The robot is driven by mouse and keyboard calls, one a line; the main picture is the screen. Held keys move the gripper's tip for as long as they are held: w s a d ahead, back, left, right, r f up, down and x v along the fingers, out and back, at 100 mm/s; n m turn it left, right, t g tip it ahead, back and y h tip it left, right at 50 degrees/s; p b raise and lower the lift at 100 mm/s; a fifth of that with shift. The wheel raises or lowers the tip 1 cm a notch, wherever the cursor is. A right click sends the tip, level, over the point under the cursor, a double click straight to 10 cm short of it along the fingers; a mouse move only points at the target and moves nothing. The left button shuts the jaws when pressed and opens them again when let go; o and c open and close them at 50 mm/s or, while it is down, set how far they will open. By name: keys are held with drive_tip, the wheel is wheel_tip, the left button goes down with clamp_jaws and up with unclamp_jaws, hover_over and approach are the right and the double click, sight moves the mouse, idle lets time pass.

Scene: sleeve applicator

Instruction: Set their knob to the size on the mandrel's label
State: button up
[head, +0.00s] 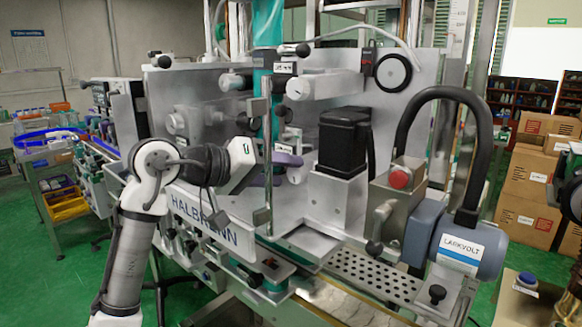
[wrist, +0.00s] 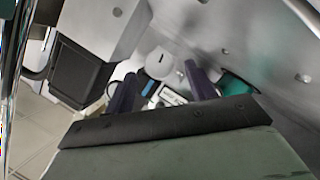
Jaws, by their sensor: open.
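My gripper (head: 286,160) is open, its purple fingers near the middle of the machine, partly hidden by my wrist and a metal post. In the wrist view its two purple fingers (wrist: 163,90) stand apart with nothing held between them. Beyond them, a round grey part with a dark mark (wrist: 158,62) and a white label (wrist: 172,97) show; I cannot tell whether the round part is the knob. The teal sleeve column (head: 267,25) runs down behind my gripper. A small label (head: 285,68) sits on it, its print too small to read.
A black motor housing (head: 343,140) stands close right of my gripper. A red button (head: 400,177) tops a metal box farther right. Several black knobs line the machine's lower front, including one at the right (head: 437,294). A blue-grey motor (head: 455,240) and black hose bound the right side.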

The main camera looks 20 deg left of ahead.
sight(292, 172)
drive_tip(key=shift+x, duration=1.5)
drive_tip(key=shift+c, duration=0.3)
drive_tip(key=c, duration=0.9)
drive_tip(key=shift+p, duration=0.35)
drive_tip(key=shift+c, duration=0.2)
